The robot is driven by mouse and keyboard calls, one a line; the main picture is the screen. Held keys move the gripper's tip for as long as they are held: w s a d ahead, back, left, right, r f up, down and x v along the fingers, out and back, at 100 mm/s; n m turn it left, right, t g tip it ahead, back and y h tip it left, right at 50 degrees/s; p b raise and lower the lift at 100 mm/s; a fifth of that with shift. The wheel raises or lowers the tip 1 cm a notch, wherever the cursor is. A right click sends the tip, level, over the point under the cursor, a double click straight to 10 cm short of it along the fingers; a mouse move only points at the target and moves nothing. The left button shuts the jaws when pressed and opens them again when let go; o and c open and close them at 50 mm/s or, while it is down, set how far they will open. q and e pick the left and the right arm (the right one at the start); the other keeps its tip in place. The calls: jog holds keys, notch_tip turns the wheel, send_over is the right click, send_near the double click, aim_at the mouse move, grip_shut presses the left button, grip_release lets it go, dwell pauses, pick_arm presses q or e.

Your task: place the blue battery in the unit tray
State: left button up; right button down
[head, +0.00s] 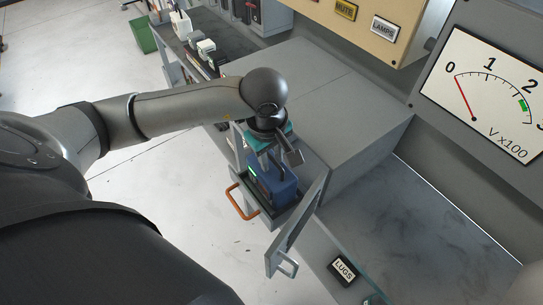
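The blue battery (284,190) is upright at the unit tray (271,220), a dark pulled-out tray with an orange handle (241,202) at its front. From this angle the battery appears to stand in the tray, but its underside is hidden. My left gripper (268,153) points down directly over the battery's top, very close to it. The wrist and battery top hide the fingertips, so I cannot tell whether they grip it. My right gripper is not in view.
An open grey door (297,226) stands just right of the tray. A grey cabinet (325,105) lies behind. A LUGS sign (343,270) is at lower right. A bench (205,40) with small items is at the upper left. The floor left of the tray is clear.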

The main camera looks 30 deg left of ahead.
aim_at(269, 175)
pick_arm(q)
jog(key=shift+o, duration=0.5)
jog(key=shift+r, duration=0.2)
notch_tip(269, 175, up, 12)
jog(key=s+p, duration=0.1)
jog(key=s, duration=0.1)
jog(key=shift+d, duration=0.25)
jog(key=shift+f, duration=0.15)
